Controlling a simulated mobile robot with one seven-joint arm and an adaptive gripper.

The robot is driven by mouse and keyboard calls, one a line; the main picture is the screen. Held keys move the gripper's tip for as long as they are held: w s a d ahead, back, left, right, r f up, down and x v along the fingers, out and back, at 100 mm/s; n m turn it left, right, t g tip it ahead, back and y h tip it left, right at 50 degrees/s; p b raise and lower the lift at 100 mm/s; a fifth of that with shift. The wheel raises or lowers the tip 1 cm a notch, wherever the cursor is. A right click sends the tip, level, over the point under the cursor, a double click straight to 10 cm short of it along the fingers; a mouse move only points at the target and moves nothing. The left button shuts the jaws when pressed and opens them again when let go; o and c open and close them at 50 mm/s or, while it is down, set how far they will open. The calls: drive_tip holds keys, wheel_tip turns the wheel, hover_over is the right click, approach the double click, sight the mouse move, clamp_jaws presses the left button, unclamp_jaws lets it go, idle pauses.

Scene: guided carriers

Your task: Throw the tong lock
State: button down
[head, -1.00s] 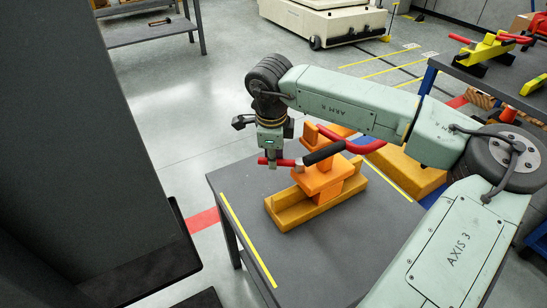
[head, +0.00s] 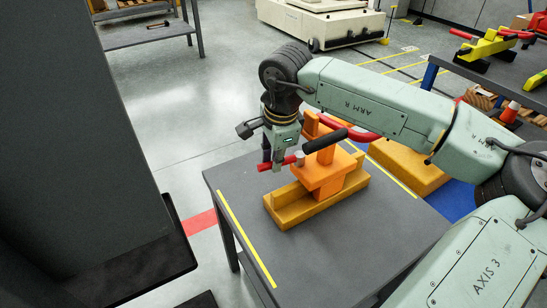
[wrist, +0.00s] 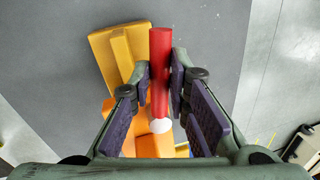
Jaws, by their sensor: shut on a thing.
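The tong lock is an orange clamp (head: 322,175) on a yellow-orange channel-shaped base (head: 290,212), standing on a grey table. A red handle (head: 275,165) points left from it, with a pale collar at its inner end. A black grip (head: 326,140) slants up to the right beside the collar, and a curved red bar (head: 350,131) shows behind. My gripper (head: 278,158) is shut on the red handle, left of the clamp. In the wrist view the red handle (wrist: 160,55) lies between the purple finger pads of my gripper (wrist: 160,85), its pale end (wrist: 160,126) toward the palm.
The grey table (head: 330,255) has yellow edge lines and clear room in front of the base. A yellow-orange block (head: 410,168) lies behind on the right. Another table (head: 480,75) at upper right holds other clamps. A dark panel fills the left side.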

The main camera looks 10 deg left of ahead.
drive_tip(key=shift+s+d+f, duration=0.15)
drive_tip(key=shift+s+f, duration=0.05)
drive_tip(key=shift+s, duration=0.05)
drive_tip(key=c, duration=1.5)
unclamp_jaws()
drive_tip(key=shift+r, duration=0.1)
drive_tip(key=shift+c, duration=0.2)
drive_tip(key=shift+w, duration=0.1)
drive_tip(key=shift+r, duration=0.1)
drive_tip(key=shift+r, duration=0.25)
wheel_tip(320, 180, up, 11)
drive_tip(key=s+d, duration=0.1)
drive_tip(key=shift+s+d, duration=0.2)
drive_tip(key=shift+s, duration=0.2)
drive_tip(key=shift+s, duration=0.1)
